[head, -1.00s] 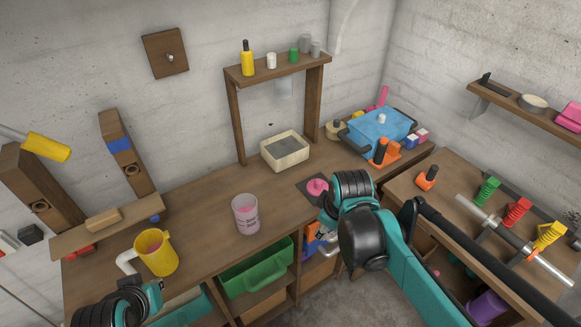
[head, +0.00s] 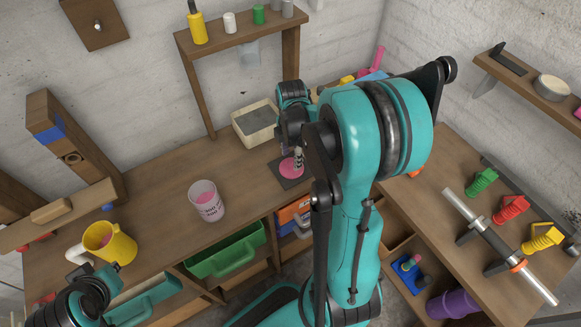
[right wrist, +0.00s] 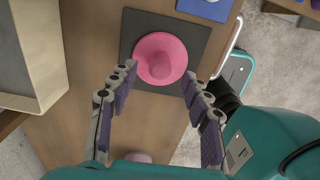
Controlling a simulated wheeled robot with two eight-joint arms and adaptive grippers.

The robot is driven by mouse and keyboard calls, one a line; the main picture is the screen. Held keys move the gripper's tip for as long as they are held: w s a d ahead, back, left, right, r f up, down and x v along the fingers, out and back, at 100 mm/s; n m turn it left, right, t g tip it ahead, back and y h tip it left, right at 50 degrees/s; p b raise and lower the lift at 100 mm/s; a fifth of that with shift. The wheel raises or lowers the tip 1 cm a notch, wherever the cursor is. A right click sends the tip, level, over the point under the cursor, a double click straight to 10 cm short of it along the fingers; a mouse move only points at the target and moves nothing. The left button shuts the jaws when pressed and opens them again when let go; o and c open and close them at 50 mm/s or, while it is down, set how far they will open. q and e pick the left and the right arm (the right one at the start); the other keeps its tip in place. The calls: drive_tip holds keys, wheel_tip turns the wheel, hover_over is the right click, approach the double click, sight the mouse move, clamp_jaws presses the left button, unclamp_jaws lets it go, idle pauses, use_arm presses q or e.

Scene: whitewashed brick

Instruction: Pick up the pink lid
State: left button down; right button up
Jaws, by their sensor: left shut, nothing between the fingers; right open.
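The pink lid (head: 291,168) lies on a dark square mat (head: 284,184) near the front edge of the wooden bench. In the right wrist view the lid (right wrist: 160,58) is round with a raised middle. My right gripper (head: 298,157) is directly above the lid, pointing down. In the right wrist view its open fingers (right wrist: 159,76) stand either side of the lid's near part, with nothing held. Whether they touch it cannot be told. My left gripper (head: 108,283) is low at the left, shut and empty, its fingertips hard to make out.
A cup with pink contents (head: 207,202) and a yellow mug (head: 110,243) stand left on the bench. A cream bin (head: 256,127) is behind the mat, beside a wooden shelf frame (head: 190,85). A green bin (head: 225,255) sits below the bench.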

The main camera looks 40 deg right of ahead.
sight(292, 165)
wheel_tip(292, 165, down, 3)
drive_tip(key=shift+r+b, duration=0.1)
drive_tip(key=shift+b, duration=0.25)
clamp_jaws()
drive_tip(key=shift+r, duration=0.1)
